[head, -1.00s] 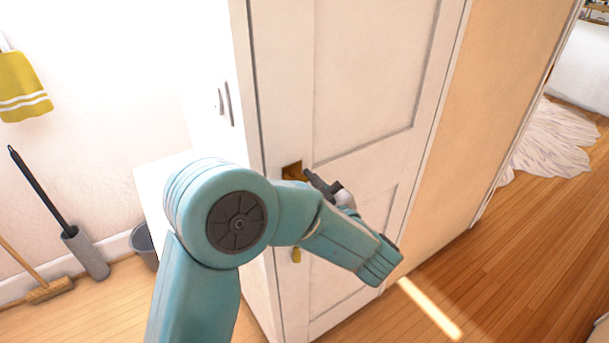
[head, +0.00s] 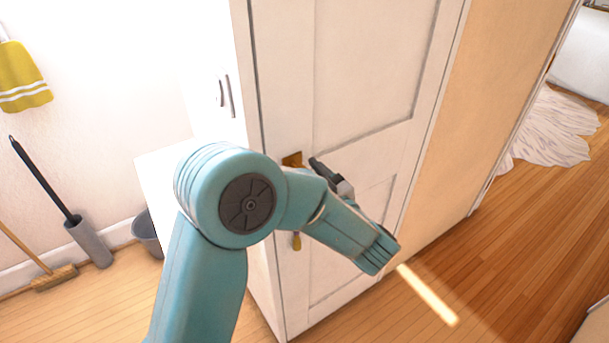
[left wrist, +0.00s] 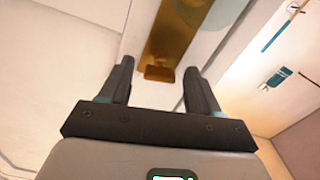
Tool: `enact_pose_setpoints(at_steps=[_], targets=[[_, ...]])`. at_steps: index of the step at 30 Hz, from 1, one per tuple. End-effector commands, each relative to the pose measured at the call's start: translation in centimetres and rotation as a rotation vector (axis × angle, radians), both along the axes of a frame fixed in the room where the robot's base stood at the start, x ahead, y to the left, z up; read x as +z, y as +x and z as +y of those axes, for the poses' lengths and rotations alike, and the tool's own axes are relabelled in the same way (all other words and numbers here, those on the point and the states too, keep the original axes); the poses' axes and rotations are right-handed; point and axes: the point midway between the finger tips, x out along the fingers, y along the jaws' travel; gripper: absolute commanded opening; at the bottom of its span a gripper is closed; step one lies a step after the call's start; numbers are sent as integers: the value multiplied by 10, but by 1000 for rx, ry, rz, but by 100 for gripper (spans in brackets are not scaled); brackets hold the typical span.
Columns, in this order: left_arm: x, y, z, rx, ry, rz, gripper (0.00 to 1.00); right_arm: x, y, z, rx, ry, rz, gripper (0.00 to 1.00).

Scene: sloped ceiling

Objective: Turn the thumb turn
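A brass lock plate (head: 292,160) is on the edge of the white door (head: 370,70); my left arm covers its middle in the head view. The plate (left wrist: 185,30) runs down the door's edge in the left wrist view. A small brass tab, which looks like the thumb turn (left wrist: 158,73), sticks out at its lower end. My left gripper (head: 318,165) is in front of the door, beside the plate. In the left wrist view the left gripper (left wrist: 157,80) is open, with one finger on each side of the tab and gaps between. My right gripper is not in view.
A white cabinet (head: 160,170) and a grey bucket (head: 147,235) stand left of the door. A broom (head: 52,278), a brush holder (head: 90,243) and a yellow towel (head: 22,78) are at the left wall. Wooden floor lies open at right.

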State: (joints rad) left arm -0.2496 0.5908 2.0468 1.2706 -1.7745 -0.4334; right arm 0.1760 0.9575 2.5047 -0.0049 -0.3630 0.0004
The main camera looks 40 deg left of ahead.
Motion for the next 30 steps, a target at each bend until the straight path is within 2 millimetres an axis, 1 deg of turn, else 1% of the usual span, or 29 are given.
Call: enact_pose_setpoints(at_steps=[7, 11, 14, 21, 24, 27, 30], targets=[[0, 0, -1, -1, 0, 0, 62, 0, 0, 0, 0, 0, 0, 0], [-1, -4, -12, -4, 0, -1, 62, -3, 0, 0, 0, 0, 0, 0], [-2, -12, -31, -7, 0, 0, 62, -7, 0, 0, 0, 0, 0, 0], [-2, -36, -91, -7, 0, -1, 62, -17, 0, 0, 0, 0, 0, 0], [-1, -46, -113, -6, 0, -2, 62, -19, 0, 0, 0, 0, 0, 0], [-1, -53, -131, -5, 1, -2, 62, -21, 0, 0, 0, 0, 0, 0], [-1, -58, -143, -3, 0, -2, 62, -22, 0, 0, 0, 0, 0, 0]])
